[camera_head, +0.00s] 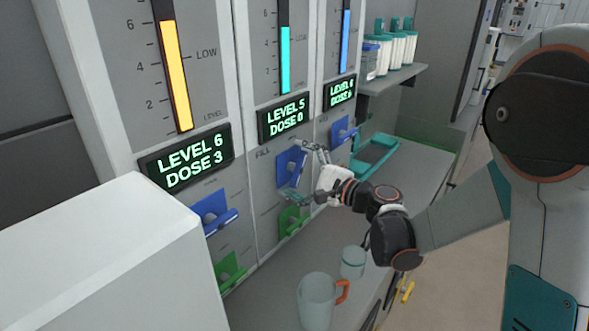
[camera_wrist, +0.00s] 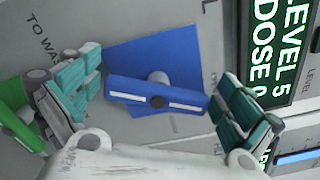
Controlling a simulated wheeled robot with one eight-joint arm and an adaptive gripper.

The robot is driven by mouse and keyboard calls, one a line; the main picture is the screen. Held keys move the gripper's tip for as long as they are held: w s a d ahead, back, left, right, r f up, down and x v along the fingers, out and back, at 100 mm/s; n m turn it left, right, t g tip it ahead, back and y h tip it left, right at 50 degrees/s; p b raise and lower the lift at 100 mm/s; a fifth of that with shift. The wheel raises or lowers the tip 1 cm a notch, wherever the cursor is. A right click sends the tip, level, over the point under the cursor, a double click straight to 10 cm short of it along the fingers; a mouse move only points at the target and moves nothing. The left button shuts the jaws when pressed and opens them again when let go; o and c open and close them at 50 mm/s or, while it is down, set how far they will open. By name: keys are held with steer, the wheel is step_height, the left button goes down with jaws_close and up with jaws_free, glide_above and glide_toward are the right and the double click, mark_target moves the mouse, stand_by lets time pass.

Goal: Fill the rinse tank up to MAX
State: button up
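Three tank panels stand side by side, each with a level gauge, a display and blue and green handles. The middle gauge (camera_head: 286,58) has a cyan column, and its display (camera_head: 284,122) reads LEVEL 5, DOSE 0. My gripper (camera_head: 308,172) is at the middle panel's blue handle (camera_head: 291,165). In the wrist view my gripper (camera_wrist: 162,100) is open, its teal-padded fingers on either side of the blue handle bar (camera_wrist: 130,90), with gaps at both ends. The green handle (camera_head: 292,220) sits below. No rinse label or MAX mark is readable.
The left display (camera_head: 187,160) reads LEVEL 6, DOSE 3; the right display (camera_head: 340,92) is partly legible. A clear jug (camera_head: 316,300) with an orange handle and a smaller cup (camera_head: 353,262) stand on the counter below. A teal tray (camera_head: 377,152) and shelved containers (camera_head: 397,50) are farther right.

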steer(key=v, duration=1.2)
stand_by(3.7)
